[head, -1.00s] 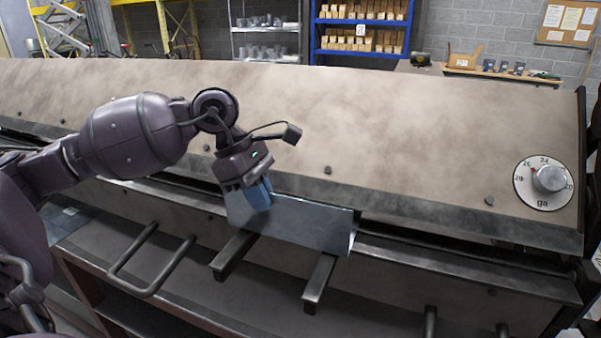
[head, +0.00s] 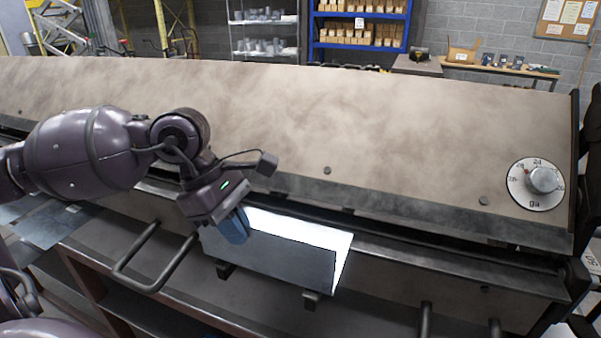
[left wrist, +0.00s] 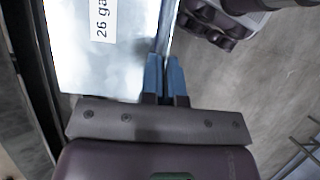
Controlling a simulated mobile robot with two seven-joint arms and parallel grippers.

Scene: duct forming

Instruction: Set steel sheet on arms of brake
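The steel sheet (head: 275,258) is bent, with a bright upper face and a darker front flange. It lies over the two short arms of the brake (head: 312,300), whose front ends show just below the flange. I cannot tell whether it touches them. My left gripper (head: 236,226) has blue fingers shut on the sheet's left front edge. In the left wrist view the fingers (left wrist: 165,80) pinch the flange edge, and the sheet's face (left wrist: 95,65) bears a "26 ga" label. My right gripper is not in view.
The brake's wide beam (head: 380,125) spans behind the sheet, with a gauge dial (head: 541,181) at right. A bent bar handle (head: 150,262) sticks out left of the arms. More flat sheets (head: 50,222) lie at far left. Shelves stand at the back.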

